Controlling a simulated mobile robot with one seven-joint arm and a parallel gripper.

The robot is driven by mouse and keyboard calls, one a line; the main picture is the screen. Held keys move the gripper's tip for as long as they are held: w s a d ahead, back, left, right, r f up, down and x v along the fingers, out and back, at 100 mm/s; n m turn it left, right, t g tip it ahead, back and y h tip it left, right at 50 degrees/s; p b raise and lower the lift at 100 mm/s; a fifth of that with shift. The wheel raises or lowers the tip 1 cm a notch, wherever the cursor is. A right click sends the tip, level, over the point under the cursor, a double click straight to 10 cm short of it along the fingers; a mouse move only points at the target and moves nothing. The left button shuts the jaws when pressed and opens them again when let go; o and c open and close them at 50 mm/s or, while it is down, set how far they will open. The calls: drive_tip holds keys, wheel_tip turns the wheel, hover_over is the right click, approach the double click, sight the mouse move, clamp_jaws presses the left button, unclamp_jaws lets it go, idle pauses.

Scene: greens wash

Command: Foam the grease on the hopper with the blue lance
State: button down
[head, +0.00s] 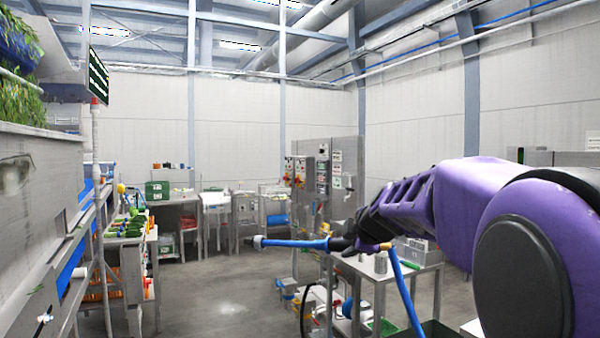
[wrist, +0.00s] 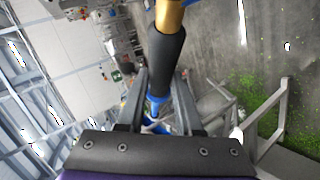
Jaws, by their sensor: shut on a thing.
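My gripper (head: 352,242) is at the end of my purple arm, in the middle of the head view. It is shut on the blue lance (head: 297,243), which lies about level and points left. In the wrist view the lance's dark sleeve (wrist: 166,55) and brass end stand above the two jaws (wrist: 158,100). A blue hose (head: 403,290) hangs from the brass fitting. The hopper (head: 38,205) seems to be the large grey metal body at the left edge, with greens above it. A dark greasy patch (head: 14,174) shows on its side. The lance tip is well apart from it.
A pole with a dark display (head: 98,76) stands beside the hopper. A bench with green items (head: 128,228) is behind it. A steel table (head: 385,268) stands below my arm. Open grey floor (head: 215,290) lies between. Spilled greens (wrist: 262,105) show in the wrist view.

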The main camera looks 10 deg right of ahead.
drive_tip(key=s+a+r+n+g+y, duration=0.1)
drive_tip(key=s+a+r+n+y, duration=0.25)
drive_tip(key=a+r, duration=0.4)
drive_tip(key=s+a+r+n+g+y, duration=0.1)
drive_tip(key=s+a+r+n+y, duration=0.3)
drive_tip(key=r, duration=0.6)
drive_tip(key=a+m, duration=0.1)
drive_tip(key=a, duration=0.5)
drive_tip(key=shift+w+a+f+p, duration=0.25)
drive_tip(key=shift+w+p, duration=0.15)
drive_tip(key=shift+w, duration=0.05)
drive_tip(key=shift+h, duration=0.25)
drive_tip(key=c, duration=1.2)
unclamp_jaws()
clamp_jaws()
